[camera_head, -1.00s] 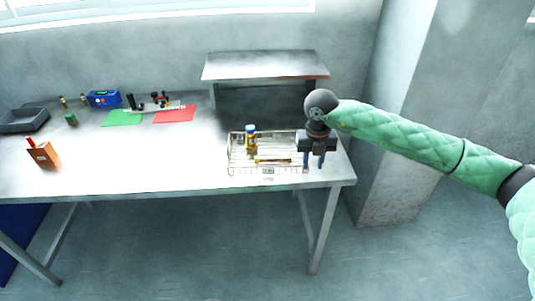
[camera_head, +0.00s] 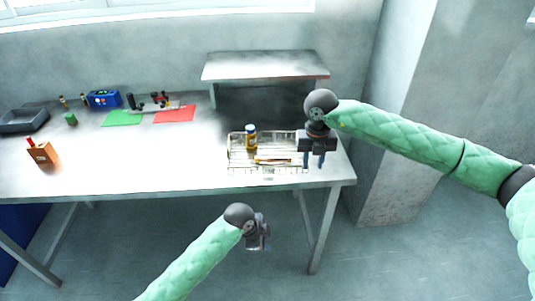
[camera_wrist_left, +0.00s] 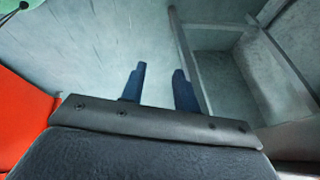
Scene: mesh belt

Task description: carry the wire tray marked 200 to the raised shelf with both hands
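The wire tray (camera_head: 236,167) stands on the right part of the table, below the raised shelf (camera_head: 262,68). It holds a yellow bottle with a blue cap and a flat yellow item. A small tag shows at its front, too small to read. My right gripper (camera_head: 314,164) points down at the tray's right end, its two fingers apart; whether they touch the tray wall is not clear.
The table (camera_head: 150,165) is clear between the tray and the left-hand items: orange box (camera_head: 45,155), grey bin (camera_head: 22,121), blue device (camera_head: 103,98), green mat (camera_head: 122,118) and red mat (camera_head: 176,115). The shelf top looks bare. A wall column stands right of the table.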

